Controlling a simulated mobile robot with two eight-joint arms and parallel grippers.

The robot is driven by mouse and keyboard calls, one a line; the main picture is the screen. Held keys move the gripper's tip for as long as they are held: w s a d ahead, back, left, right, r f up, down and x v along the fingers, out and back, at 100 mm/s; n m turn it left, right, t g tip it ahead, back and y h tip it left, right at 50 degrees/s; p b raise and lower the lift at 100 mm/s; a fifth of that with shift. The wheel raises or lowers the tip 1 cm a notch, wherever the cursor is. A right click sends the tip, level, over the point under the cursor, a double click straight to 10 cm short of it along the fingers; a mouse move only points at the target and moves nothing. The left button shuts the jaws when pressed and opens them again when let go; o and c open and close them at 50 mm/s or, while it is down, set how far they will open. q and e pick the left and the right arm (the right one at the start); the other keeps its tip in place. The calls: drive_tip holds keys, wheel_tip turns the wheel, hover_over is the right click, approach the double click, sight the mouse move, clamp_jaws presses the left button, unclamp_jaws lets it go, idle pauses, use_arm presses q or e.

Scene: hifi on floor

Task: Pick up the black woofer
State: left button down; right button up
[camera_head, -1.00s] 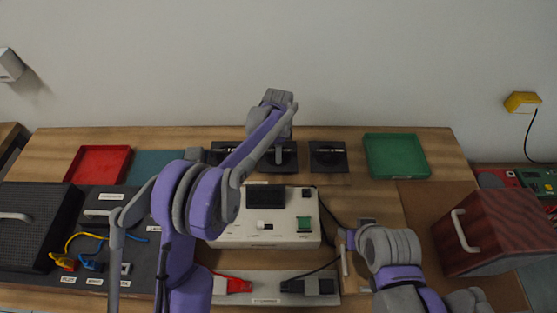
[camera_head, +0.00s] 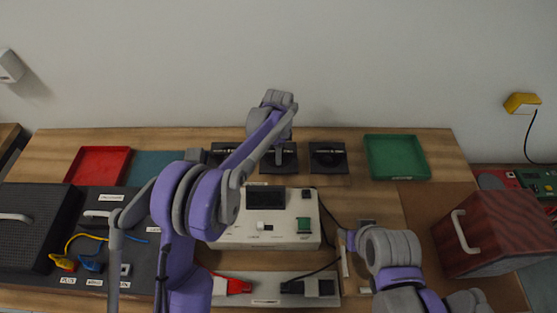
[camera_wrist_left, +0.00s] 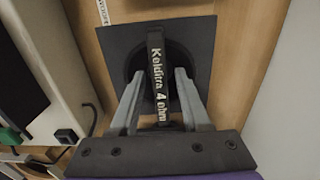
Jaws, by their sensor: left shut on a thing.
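Three black woofers with square plates stand in a row at the back of the table: a left one (camera_head: 221,149), a middle one (camera_head: 289,163) and a right one (camera_head: 328,160). My left gripper (camera_head: 279,156) is over the middle one, partly covering it. In the left wrist view, the black woofer (camera_wrist_left: 190,35) has a raised strap lettered "Kelditra 4 ohm". The left gripper's fingers (camera_wrist_left: 158,98) are on both sides of this strap, shut on it. The plate appears level with the table. My right gripper (camera_head: 345,255) is low by the table's front; its fingertips are unclear.
A white device (camera_head: 270,232) with a screen lies in front of the woofers. A green tray (camera_head: 397,172) is to the right, a red tray (camera_head: 98,165) to the left. A wooden speaker box (camera_head: 495,235) stands front right, a black box (camera_head: 35,225) front left.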

use_arm(q)
drive_tip(key=shift+r, duration=0.15)
wheel_tip(320, 180, up, 10)
drive_tip(key=shift+p, duration=0.3)
drive_tip(key=shift+r, duration=0.4)
